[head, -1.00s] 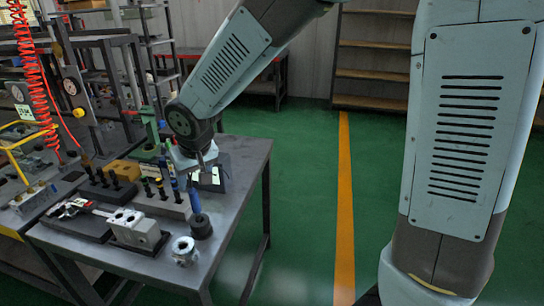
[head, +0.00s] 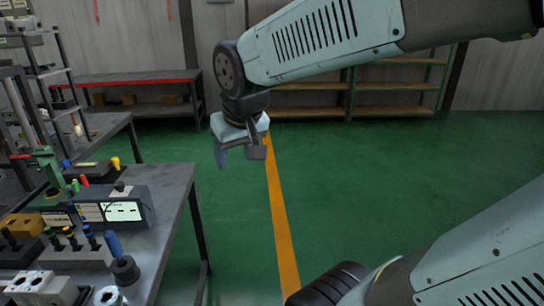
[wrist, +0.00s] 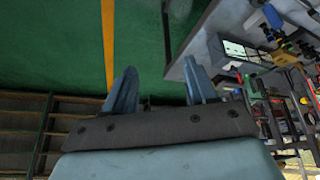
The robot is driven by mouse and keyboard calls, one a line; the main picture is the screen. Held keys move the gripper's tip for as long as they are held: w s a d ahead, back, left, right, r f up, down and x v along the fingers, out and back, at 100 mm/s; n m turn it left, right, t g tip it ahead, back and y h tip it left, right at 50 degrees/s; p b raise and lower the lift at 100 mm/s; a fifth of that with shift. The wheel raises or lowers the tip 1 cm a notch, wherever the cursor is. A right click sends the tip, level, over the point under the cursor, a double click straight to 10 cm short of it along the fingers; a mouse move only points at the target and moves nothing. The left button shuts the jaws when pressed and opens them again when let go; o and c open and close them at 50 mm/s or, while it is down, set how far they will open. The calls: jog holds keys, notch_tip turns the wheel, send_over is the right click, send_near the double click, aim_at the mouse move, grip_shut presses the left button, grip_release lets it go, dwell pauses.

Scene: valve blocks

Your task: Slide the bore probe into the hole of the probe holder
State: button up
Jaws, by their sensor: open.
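The bore probe (head: 113,243), seen as a blue handle, stands slightly tilted at the table's right front edge. Its lower end meets the probe holder (head: 125,270), a short black round block; I cannot tell how deep it sits in the hole. My gripper (head: 240,157) is open and empty, high over the green floor, well to the right of the table and apart from the probe. In the wrist view both fingers (wrist: 160,66) are spread with only floor between them.
The metal table (head: 172,195) carries a grey gauge box (head: 142,205), a block with several dark plugs (head: 70,257), a pale metal block (head: 45,288) and a metal ring (head: 108,296). Floor right of the table is free. Shelves stand at the back.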

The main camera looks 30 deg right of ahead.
jog(key=s+d+r+m, duration=0.1)
jog(key=s+d, duration=0.4)
jog(key=s, duration=0.1)
jog(key=shift+s, duration=0.3)
